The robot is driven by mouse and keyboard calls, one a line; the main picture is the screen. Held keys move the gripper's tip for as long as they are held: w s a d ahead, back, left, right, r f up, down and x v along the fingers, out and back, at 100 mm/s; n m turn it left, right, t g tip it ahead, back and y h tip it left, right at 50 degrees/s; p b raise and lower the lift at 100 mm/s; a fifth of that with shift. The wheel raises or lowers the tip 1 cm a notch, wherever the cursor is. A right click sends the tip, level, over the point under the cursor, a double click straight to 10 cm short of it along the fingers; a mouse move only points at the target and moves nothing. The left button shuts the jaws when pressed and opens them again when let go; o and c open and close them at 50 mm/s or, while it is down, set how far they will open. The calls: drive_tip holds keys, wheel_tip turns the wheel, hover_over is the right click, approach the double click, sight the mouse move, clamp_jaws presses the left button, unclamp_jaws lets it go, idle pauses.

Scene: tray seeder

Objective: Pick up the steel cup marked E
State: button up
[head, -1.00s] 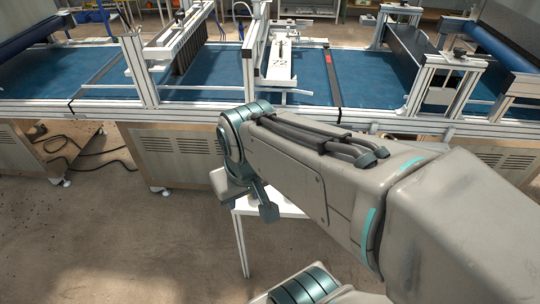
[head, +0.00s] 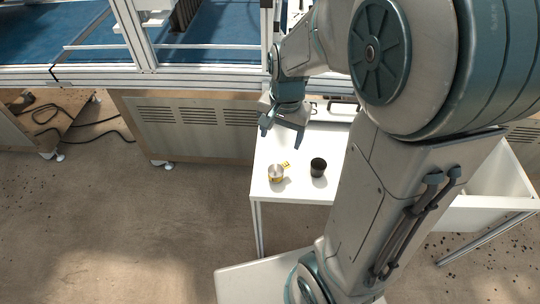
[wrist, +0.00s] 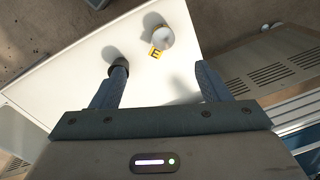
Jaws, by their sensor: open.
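The steel cup (head: 276,174) stands on the white table near its front left corner, with a yellow tag beside it. In the wrist view the steel cup (wrist: 163,38) stands beyond my fingertips, and its yellow tag reads E. My gripper (head: 282,133) is open and empty, above the table and behind the cup in the head view. In the wrist view my gripper (wrist: 160,68) has its two fingers apart, with bare white tabletop showing between them. A black cup (head: 318,167) stands to the right of the steel cup; my left finger partly hides it in the wrist view.
The white table (head: 265,153) is mostly bare around the cups. A metal item with dark handles (head: 335,111) lies at its back edge. A white open bin (head: 500,170) is at the right. The seeder line's frame (head: 200,74) runs behind the table.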

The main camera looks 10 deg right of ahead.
drive_tip(key=m+b, duration=0.2)
hover_over(276, 170)
drive_tip(key=s, duration=0.2)
wheel_tip(276, 170, down, 6)
drive_tip(key=f, duration=0.1)
drive_tip(key=shift+g, duration=0.3)
drive_tip(key=f, duration=0.4)
drive_tip(key=f+b, duration=0.1)
drive_tip(key=f, duration=0.3)
drive_tip(key=f+b, duration=0.1)
drive_tip(key=f, duration=0.3)
drive_tip(key=shift+w+a+f, duration=0.1)
drive_tip(key=shift+a+f, duration=0.15)
drive_tip(key=shift+f, duration=0.15)
drive_tip(key=shift+c, duration=0.2)
drive_tip(key=c, duration=1)
